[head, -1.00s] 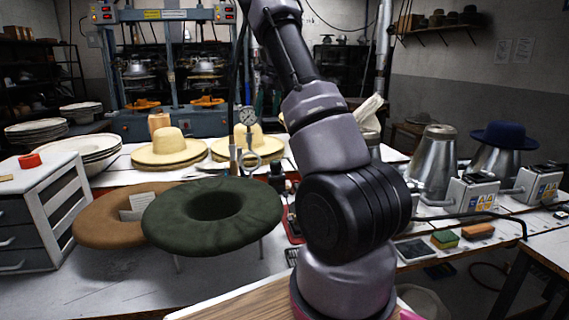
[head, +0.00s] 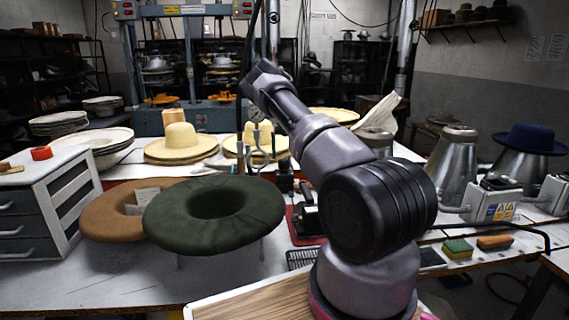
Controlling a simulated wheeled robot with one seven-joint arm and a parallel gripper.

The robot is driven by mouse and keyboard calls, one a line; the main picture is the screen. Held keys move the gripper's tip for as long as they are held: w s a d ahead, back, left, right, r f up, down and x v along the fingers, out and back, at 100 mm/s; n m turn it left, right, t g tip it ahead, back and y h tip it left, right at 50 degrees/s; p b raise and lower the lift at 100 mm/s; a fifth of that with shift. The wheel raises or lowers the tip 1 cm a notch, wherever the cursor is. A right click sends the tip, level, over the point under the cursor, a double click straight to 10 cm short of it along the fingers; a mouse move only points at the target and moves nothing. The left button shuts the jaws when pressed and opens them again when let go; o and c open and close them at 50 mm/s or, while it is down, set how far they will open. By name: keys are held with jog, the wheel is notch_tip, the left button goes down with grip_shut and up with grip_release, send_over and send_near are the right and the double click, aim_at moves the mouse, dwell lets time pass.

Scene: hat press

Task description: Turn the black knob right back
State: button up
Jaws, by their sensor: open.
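I cannot surely pick out the black knob. A small dark fitting (head: 283,179) stands on the bench beside thin grey pipework (head: 256,142), just right of the green felt ring; it is too small to tell whether it is the knob. My arm rises from the lower right and reaches up and left over the bench. My gripper cannot be made out beyond the end of the forearm, so its place relative to the knob is hidden.
A green felt ring (head: 165,222) overlaps a brown one (head: 103,218) at the front left. Straw hats (head: 180,142) stand behind. Metal hat blocks (head: 452,165) and control boxes (head: 492,200) fill the right. A drawer unit (head: 40,215) stands at the left.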

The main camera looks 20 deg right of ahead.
aim_at(284, 159)
jog(key=shift+f, duration=2.4)
jog(key=c, duration=1.4)
jog(key=shift+o, duration=0.2)
jog(key=shift+n, duration=0.3)
